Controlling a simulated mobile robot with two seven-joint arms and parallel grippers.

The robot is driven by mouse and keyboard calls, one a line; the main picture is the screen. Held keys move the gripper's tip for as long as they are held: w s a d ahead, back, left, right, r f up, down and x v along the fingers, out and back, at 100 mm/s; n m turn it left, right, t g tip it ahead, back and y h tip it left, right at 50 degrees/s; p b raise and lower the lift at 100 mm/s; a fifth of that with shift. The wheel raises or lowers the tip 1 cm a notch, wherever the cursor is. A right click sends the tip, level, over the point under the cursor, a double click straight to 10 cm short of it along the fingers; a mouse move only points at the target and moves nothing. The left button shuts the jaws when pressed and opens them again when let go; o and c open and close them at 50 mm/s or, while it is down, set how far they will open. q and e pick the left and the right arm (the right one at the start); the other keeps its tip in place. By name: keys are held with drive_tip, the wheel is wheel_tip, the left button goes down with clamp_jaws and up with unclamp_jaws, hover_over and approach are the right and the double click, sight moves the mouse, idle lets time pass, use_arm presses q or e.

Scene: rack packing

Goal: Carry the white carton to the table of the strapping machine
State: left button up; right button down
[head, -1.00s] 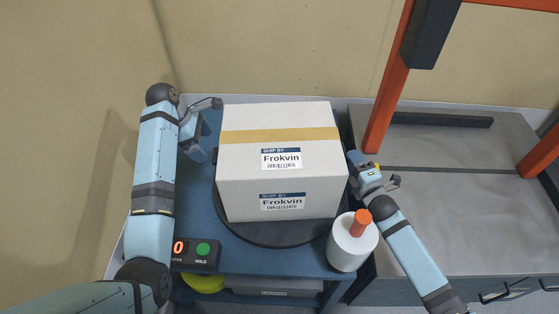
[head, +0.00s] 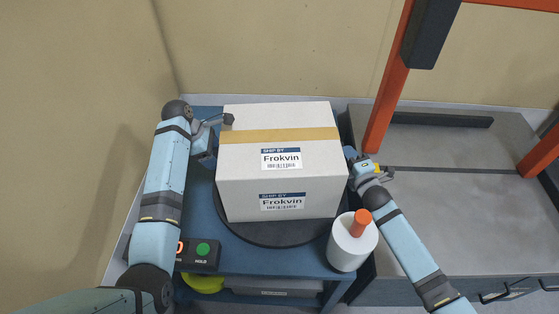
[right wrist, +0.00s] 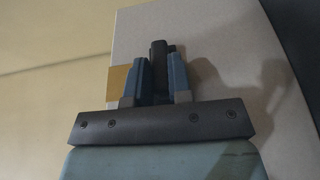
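The white carton (head: 245,190), with a tan tape band and Frokvin labels, sits upright on a dark round turntable (head: 262,237) on a blue stand (head: 237,268). My left gripper (head: 213,146) is at the carton's left side, close against it. Its fingers are partly hidden, and I cannot tell if it touches. My right gripper (head: 350,156) is at the carton's right side. The grey table (head: 450,215) under the orange frame is to the right.
A white roll with an orange handle (head: 345,247) stands at the stand's front right corner, near my right forearm. A control box with a green button (head: 203,249) is at front left. Orange posts (head: 385,100) rise from the grey table. The grey tabletop between them is clear.

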use_arm(q)
clamp_jaws()
idle(1.1)
drive_tip(key=shift+w+r, duration=0.1)
drive_tip(key=shift+r, duration=0.2)
